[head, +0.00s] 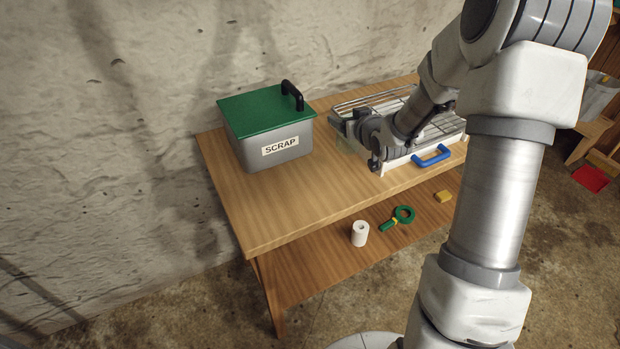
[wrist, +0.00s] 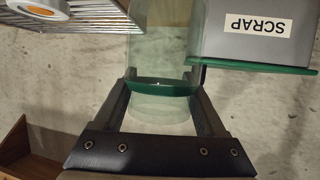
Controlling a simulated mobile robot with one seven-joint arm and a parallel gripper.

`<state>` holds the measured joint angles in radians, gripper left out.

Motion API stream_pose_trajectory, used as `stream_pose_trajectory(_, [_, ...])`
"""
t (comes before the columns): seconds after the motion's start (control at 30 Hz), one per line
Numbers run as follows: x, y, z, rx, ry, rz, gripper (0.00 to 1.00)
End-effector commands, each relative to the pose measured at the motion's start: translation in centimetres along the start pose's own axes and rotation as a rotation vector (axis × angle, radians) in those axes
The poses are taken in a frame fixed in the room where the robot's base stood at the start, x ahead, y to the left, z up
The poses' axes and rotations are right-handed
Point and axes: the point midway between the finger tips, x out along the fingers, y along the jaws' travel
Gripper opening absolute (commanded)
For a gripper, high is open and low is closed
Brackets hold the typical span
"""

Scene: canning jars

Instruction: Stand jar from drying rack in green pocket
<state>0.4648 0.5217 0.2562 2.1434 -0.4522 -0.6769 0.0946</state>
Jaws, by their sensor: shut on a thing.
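A clear glass jar (wrist: 160,42) is between the two fingers of my gripper (wrist: 163,84) in the wrist view. The fingers are shut on its sides. A green band crosses the glass at the fingers; I cannot tell whether it is on the jar or seen through it. In the head view my gripper (head: 362,131) is at the left end of the wire drying rack (head: 372,97), and the jar (head: 346,141) shows only faintly beside it. The rack also shows at the top left of the wrist view (wrist: 90,14). No green pocket can be made out.
A grey SCRAP box (head: 270,150) with a green lid stands left on the wooden bench (head: 290,205). A blue handle (head: 432,155) is at the rack's front.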

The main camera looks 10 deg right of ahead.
Motion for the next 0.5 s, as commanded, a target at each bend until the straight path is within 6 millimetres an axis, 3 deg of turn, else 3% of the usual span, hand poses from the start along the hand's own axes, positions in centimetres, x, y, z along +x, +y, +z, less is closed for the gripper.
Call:
stream_pose_trajectory(0.03, [0.3, 1.6, -0.2, -0.001, 0.006, 0.006, 0.06])
stream_pose_trajectory(0.1, [0.3, 2.9, -0.7, 0.001, 0.004, 0.005, 0.06])
stream_pose_trajectory(0.27, [0.3, 4.1, -1.2, 0.002, 0.001, 0.002, 0.06])
stream_pose_trajectory(0.37, [0.8, 3.0, -0.6, 0.002, -0.001, -0.002, 0.06])
stream_pose_trajectory(0.5, [1.8, -0.1, 1.0, 0.003, -0.002, -0.005, 0.06])
